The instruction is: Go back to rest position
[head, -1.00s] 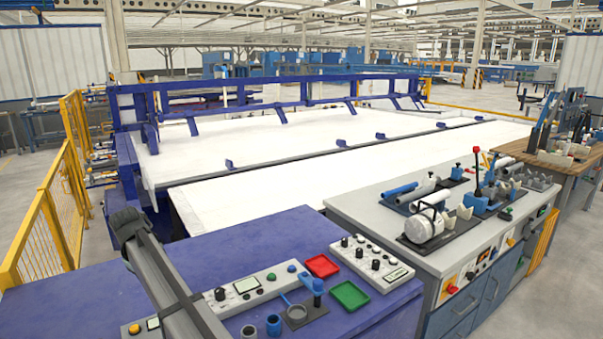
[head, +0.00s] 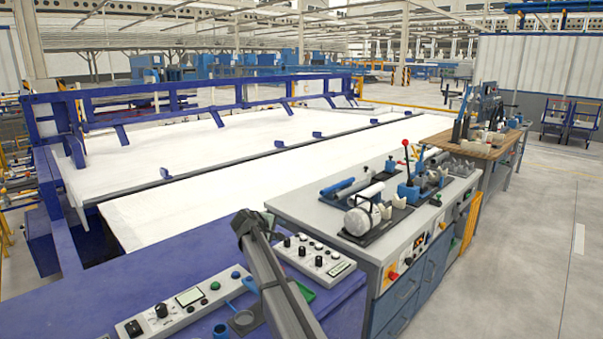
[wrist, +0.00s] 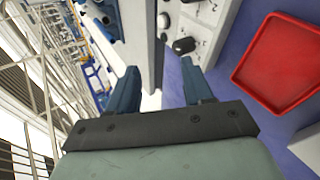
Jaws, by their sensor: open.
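In the wrist view my gripper (wrist: 160,75) shows as two blue fingers spread apart, with nothing held between them. A grey upright piece shows beyond the gap, and I cannot tell what it is. The red tray (wrist: 280,62) lies to the right of the fingers on the blue bench top. In the head view my dark arm link rises at the bottom middle over the blue bench (head: 190,260); I cannot make out the fingers there. The green tray (head: 305,291) is mostly hidden behind the arm.
Control panels (head: 185,303) and (head: 312,257) lie on either side of my arm. A cup (head: 221,331) stands at the front edge. The grey side bench (head: 300,208) carries a blue pipe (head: 337,187) and fixtures. The large white table (head: 230,195) behind is clear.

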